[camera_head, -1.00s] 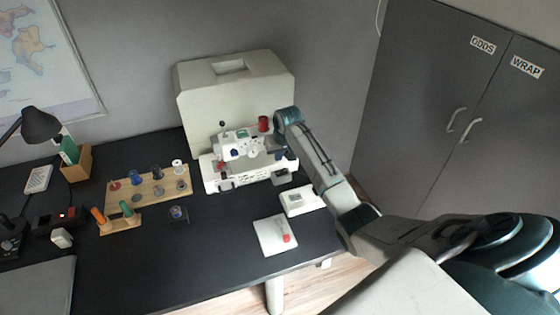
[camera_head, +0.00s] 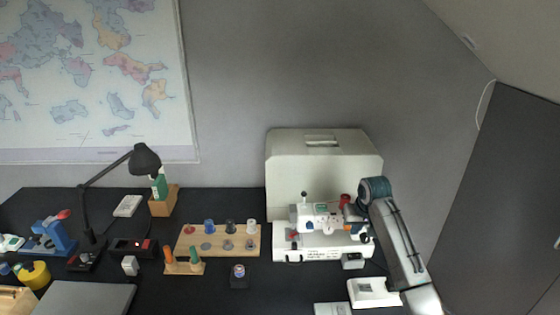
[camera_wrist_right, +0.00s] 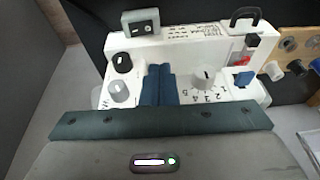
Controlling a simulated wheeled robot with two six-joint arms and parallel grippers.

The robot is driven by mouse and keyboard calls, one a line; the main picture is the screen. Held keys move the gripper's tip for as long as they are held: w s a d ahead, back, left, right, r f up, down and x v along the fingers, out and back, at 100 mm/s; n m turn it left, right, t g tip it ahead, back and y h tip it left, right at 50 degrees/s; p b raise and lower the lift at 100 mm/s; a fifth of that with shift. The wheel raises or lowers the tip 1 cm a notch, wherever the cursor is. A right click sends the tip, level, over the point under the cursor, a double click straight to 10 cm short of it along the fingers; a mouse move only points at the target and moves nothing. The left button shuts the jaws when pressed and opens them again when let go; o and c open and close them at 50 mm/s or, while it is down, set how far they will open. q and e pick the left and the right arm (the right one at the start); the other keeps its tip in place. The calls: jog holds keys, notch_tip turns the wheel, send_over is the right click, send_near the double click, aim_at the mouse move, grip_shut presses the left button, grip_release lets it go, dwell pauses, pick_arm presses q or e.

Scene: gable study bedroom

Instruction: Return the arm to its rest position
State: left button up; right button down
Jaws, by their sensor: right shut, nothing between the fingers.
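My right arm comes in from the lower right in the head view. My right gripper (camera_head: 352,214) is at the right end of a white sewing machine (camera_head: 306,254), in front of its red thread spool (camera_head: 344,200). In the right wrist view the two dark teal fingers (camera_wrist_right: 160,84) are together and empty, in front of the sewing machine (camera_wrist_right: 190,42) with its dials. I cannot tell whether the fingers touch the machine. My left gripper is not in view.
A large cream case (camera_head: 325,160) stands behind the machine. A wooden spool rack (camera_head: 217,253) and a desk lamp (camera_head: 145,158) are to the left. A white box (camera_head: 372,294) lies by my right forearm. A grey cabinet (camera_head: 510,200) is at the right.

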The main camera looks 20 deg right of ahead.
jog(key=s+a+f, duration=0.2)
jog(key=s+f, duration=0.1)
jog(key=s, duration=0.3)
jog(key=s+a+f+n, duration=0.1)
jog(key=s+a+f, duration=0.2)
jog(key=s, duration=0.3)
jog(key=s+a+f+n, duration=0.1)
jog(key=s+a+f, duration=0.2)
jog(key=s, duration=0.3)
jog(key=shift+s+a+f+h, duration=0.15)
jog(key=shift+f, duration=0.3)
jog(key=shift+s+a+f+h, duration=0.1)
jog(key=shift+s+f+h, duration=0.05)
jog(key=shift+f, duration=0.3)
jog(key=s+a+r+n, duration=0.1)
jog(key=s+a, duration=0.2)
jog(key=s, duration=0.8)
jog(key=s+a+r+n, duration=0.1)
jog(key=s+a+r, duration=0.1)
jog(key=s, duration=0.9)
notch_tip(320, 180, down, 31)
jog(key=d+g, duration=0.1)
jog(key=d, duration=0.2)
jog(key=s+f+m+g+b, duration=0.1)
jog(key=s+f, duration=1.8)
jog(key=f, duration=0.1)
jog(key=shift+d+b, duration=0.3)
jog(key=shift+d, duration=0.1)
